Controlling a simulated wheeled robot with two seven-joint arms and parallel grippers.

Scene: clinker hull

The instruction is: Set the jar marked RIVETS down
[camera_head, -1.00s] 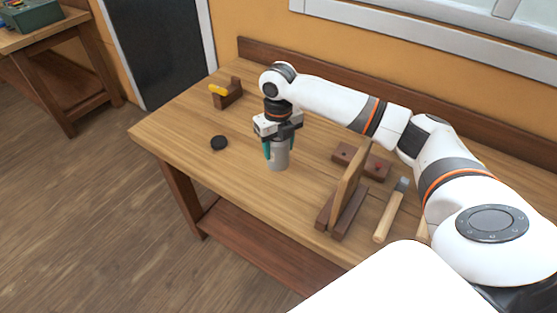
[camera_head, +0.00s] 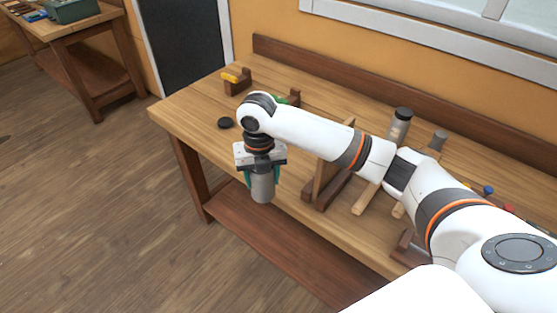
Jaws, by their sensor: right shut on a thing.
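My right gripper (camera_head: 262,178) points down and is shut on a grey cylindrical jar (camera_head: 263,191), held upright with its upper part between the teal-lined fingers. The jar overlaps the front edge of the wooden workbench (camera_head: 185,108) in the head view; I cannot tell whether it touches the top or hangs in front. No marking on it is readable. My left gripper is not in view.
A black disc (camera_head: 225,122) lies on the bench near its left end, by a brown block with a yellow piece (camera_head: 237,82). The bench's left end is mostly clear.

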